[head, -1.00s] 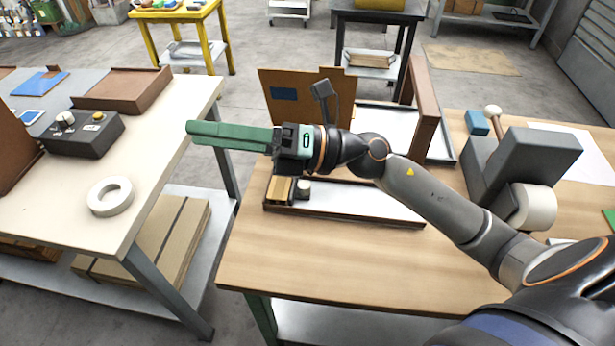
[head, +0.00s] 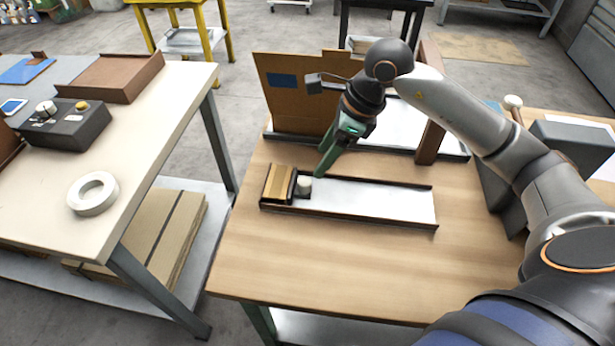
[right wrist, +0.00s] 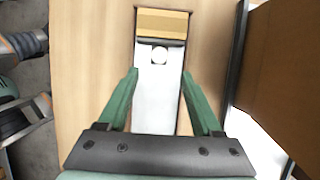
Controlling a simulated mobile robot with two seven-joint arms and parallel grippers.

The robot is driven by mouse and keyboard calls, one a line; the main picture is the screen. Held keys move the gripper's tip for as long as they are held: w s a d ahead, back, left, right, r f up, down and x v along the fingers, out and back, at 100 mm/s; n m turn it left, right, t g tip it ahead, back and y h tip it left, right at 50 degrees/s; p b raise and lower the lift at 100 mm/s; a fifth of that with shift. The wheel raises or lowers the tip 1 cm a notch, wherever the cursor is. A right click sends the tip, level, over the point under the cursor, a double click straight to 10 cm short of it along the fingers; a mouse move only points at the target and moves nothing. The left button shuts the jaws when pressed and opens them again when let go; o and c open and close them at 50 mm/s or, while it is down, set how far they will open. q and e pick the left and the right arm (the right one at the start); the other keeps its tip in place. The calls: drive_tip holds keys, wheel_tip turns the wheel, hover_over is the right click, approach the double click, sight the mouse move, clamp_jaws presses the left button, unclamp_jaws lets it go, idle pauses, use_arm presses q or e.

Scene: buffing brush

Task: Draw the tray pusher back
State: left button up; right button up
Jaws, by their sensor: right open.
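The long shallow tray (head: 375,200) lies on the wooden table, with a bare metal floor and dark rims. The pusher (head: 304,186) is a dark block with a white knob at the tray's left end, beside a tan block (head: 279,183). In the right wrist view the pusher's knob (right wrist: 159,55) shows just beyond my fingertips, with the tan block (right wrist: 162,23) behind it. My right gripper (head: 320,174) points down by the knob, its green fingers open. In the wrist view the open gripper (right wrist: 160,75) straddles the tray's width and holds nothing. My left gripper is out of view.
An upright brown board (head: 295,95) and a brown post (head: 430,142) stand behind the tray. A dark grey machine (head: 570,145) stands to the right. The table front is clear. A side table (head: 150,130) at left holds a white tape roll (head: 93,193).

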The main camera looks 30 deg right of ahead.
sight(306, 181)
drive_tip(key=x, duration=0.8)
drive_tip(key=shift+a+f, duration=0.1)
drive_tip(key=shift+f, duration=0.15)
clamp_jaws()
drive_tip(key=shift+w, duration=0.1)
idle(0.9)
